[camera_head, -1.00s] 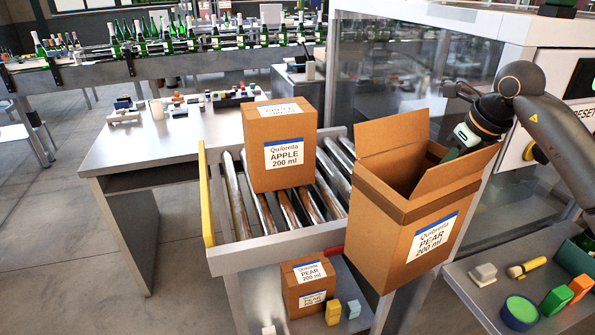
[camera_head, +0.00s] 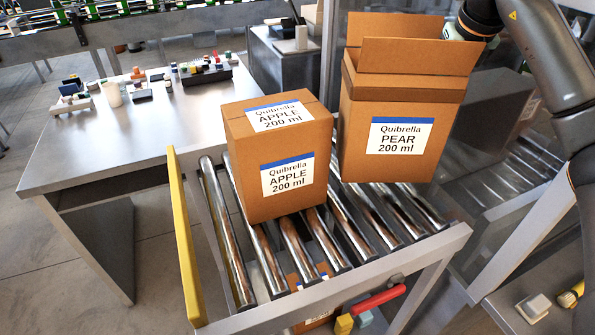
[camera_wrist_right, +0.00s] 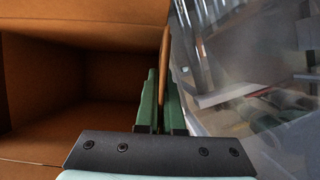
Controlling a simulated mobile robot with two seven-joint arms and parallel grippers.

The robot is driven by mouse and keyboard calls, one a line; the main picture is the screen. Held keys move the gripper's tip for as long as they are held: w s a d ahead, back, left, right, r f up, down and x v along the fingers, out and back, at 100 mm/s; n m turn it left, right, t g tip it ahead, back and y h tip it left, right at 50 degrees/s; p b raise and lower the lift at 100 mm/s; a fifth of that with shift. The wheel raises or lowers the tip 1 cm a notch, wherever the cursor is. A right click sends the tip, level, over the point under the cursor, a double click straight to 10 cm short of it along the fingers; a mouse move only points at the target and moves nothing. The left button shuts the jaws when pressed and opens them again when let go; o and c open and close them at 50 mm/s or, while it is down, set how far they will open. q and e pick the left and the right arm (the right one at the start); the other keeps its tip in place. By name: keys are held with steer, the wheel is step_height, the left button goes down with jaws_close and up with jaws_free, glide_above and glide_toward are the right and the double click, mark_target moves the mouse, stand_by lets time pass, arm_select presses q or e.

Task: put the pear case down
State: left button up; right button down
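The pear case (camera_head: 362,165) is an open brown carton labelled "Quibrella PEAR 200 ml", upright over the roller conveyor (camera_head: 453,237), right of the apple case. I cannot tell whether its bottom touches the rollers. Its flaps stand up. The right wrist view shows its empty inside (camera_wrist_right: 80,95). My right gripper (camera_wrist_right: 160,100) has its green fingers on both sides of one upper cardboard wall, pinching it. In the head view the fingers are hidden behind the flaps. The closed apple case (camera_head: 245,170) sits on the rollers, close to the pear case. My left gripper is not in view.
A yellow side rail (camera_head: 184,240) bounds the conveyor's left, and a red handle (camera_head: 378,302) is at its front. A smaller carton is partly visible below the rollers. A grey table (camera_head: 110,140) with small items stands left. A glass-sided machine stands right.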

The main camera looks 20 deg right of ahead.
step_height(320, 180, down, 10)
steer(key=shift+r, duration=0.1)
stand_by(0.6)
steer(key=shift+f, duration=0.2)
steer(key=c, duration=1)
jaws_free()
steer(key=shift+c, duration=0.2)
